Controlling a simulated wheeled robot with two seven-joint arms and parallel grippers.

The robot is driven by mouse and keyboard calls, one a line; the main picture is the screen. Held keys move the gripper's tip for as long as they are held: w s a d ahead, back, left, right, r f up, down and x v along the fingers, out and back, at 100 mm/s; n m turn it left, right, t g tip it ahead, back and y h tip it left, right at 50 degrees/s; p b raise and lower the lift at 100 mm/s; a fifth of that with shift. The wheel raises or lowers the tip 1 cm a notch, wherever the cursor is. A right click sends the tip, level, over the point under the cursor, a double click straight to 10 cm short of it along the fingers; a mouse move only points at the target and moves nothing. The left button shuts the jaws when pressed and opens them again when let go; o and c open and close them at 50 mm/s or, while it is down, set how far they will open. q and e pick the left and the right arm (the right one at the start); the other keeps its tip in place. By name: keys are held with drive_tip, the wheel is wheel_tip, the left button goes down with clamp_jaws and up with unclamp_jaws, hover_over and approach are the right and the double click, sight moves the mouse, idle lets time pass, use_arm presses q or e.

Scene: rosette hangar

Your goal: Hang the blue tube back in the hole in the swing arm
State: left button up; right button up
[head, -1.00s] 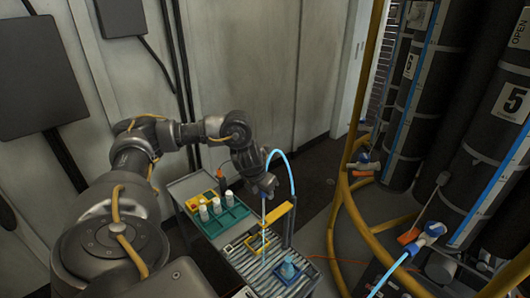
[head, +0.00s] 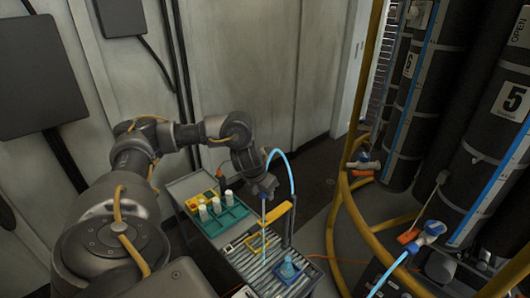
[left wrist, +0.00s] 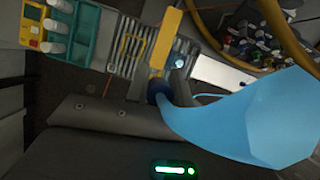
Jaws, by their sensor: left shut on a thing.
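The blue tube (head: 291,172) arches up from my left gripper (head: 265,190) and comes down on the right behind the swing arm's post. My left gripper is shut on the tube. A thin pale length of it hangs below the jaws, beside the near end of the yellow swing arm (head: 279,214). I cannot tell whether it is inside the hole, which I cannot make out. In the left wrist view the tube (left wrist: 245,120) is large in front, and the swing arm (left wrist: 166,38) lies above the jaws. My right gripper is not in view.
A slatted bench top (head: 262,267) holds a yellow frame (head: 248,240) and a blue flask (head: 288,269). A teal rack (head: 229,219) with white bottles and a yellow box with a red button stand left. A yellow rail (head: 338,215) curves on the right.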

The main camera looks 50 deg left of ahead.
use_arm(q)
drive_tip(key=shift+f+b, duration=0.8)
drive_tip(key=shift+f, duration=0.3)
drive_tip(key=shift+f+b, duration=1.8)
drive_tip(key=shift+f, duration=0.45)
drive_tip(key=shift+f+b, duration=1.65)
drive_tip(key=shift+f, duration=0.4)
